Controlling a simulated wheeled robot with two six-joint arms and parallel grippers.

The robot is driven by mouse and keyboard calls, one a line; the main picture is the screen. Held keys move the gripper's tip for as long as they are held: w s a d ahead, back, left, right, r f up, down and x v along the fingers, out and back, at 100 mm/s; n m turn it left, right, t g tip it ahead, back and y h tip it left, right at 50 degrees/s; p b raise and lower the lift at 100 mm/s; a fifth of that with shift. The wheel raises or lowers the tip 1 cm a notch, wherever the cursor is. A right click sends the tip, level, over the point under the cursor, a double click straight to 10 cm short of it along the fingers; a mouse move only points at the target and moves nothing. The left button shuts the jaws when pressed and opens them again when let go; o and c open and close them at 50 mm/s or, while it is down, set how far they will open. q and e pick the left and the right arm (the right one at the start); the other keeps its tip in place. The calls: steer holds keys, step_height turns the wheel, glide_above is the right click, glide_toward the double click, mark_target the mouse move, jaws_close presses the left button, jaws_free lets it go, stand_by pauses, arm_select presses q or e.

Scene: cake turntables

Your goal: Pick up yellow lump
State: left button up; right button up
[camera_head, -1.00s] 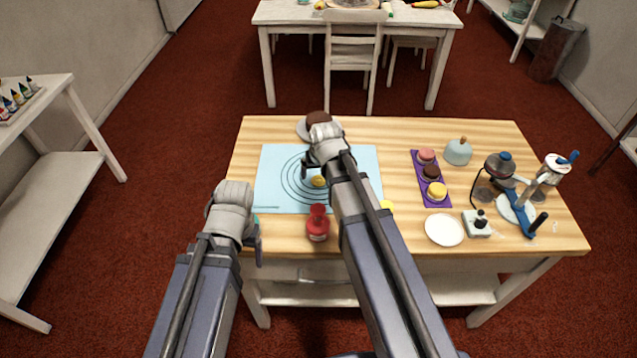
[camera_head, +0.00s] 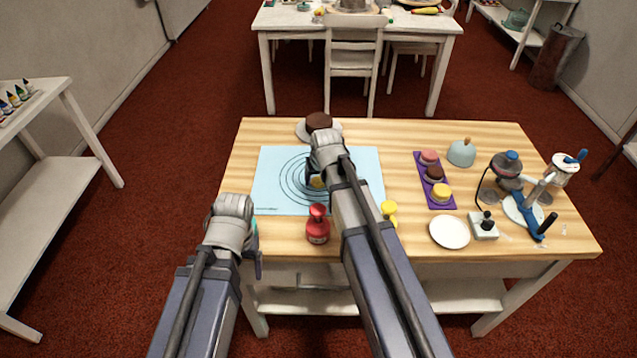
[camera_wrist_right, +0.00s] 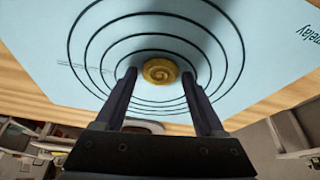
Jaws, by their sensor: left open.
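The yellow lump (camera_head: 317,183) is a small swirled round piece on the light blue mat (camera_head: 270,165) with dark rings. It also shows in the right wrist view (camera_wrist_right: 160,71), between the tips of my right gripper (camera_wrist_right: 159,76). That gripper is open, with a small gap on each side of the lump. In the head view my right gripper (camera_head: 316,179) partly covers the lump. My left gripper (camera_head: 256,255) is open and empty near the table's front left edge, away from the lump.
A red bottle (camera_head: 318,226) and a yellow bottle (camera_head: 389,210) stand in front of the mat. A brown cake (camera_head: 318,121) on a plate is behind it.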

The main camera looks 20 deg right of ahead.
steer(key=c, duration=1)
steer(key=shift+o, duration=0.2)
